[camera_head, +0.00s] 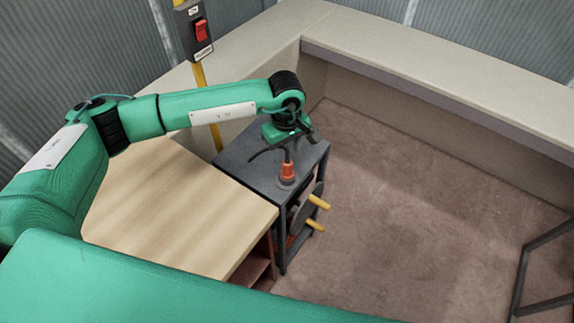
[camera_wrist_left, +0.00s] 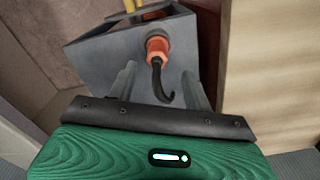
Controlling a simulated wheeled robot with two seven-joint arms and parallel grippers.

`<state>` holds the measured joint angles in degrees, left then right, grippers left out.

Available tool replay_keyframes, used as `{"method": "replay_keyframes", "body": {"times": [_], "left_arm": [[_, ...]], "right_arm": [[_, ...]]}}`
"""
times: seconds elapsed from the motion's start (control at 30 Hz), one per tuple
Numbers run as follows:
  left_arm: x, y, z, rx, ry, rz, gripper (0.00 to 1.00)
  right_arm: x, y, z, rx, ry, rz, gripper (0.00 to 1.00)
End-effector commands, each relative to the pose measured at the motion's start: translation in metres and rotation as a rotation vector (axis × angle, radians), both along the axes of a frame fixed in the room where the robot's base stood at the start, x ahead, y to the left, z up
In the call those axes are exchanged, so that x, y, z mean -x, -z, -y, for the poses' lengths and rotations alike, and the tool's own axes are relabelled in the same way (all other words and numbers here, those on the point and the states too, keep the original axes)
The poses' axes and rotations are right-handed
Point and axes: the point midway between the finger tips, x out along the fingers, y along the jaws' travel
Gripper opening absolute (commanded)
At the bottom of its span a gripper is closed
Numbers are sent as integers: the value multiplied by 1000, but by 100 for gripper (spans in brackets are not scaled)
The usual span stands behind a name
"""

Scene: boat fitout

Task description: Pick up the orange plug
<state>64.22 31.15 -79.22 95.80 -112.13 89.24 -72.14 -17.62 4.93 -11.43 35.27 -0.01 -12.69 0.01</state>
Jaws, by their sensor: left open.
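The orange plug (camera_head: 287,172) stands on the dark grey top of a small metal stand (camera_head: 240,165). A short black cable rises from it and bends over. In the left wrist view the plug (camera_wrist_left: 157,46) sits beyond the fingertips, with its cable (camera_wrist_left: 159,82) curving back between the fingers. My left gripper (camera_head: 287,134) is above the plug, pointing down, and is open and empty. In the left wrist view its two grey fingers (camera_wrist_left: 158,76) stand apart on either side of the cable. No contact with the plug shows. My right gripper is not in view.
A light wooden worktop (camera_head: 175,215) adjoins the stand on the left. A reel with yellow handles (camera_head: 318,202) hangs on the stand's right side. Open brown floor (camera_head: 400,200) lies to the right, bounded by a beige bench (camera_head: 440,70).

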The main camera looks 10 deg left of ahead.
Motion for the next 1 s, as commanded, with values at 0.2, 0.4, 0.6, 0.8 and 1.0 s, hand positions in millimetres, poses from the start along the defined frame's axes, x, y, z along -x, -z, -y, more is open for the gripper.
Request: {"method": "replay_keyframes", "body": {"times": [0.2,0.4,0.6,0.8,1.0], "left_arm": [[0,19,0,0,-1,-1,51],[-1,37,3,1,-1,-4,51],[-2,65,3,1,-1,-2,51],[-3,71,3,2,-1,1,51],[-3,71,3,1,-1,0,31]], "right_arm": [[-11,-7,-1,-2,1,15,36],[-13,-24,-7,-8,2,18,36],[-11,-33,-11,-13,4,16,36],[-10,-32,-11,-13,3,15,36],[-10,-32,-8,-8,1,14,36]]}}
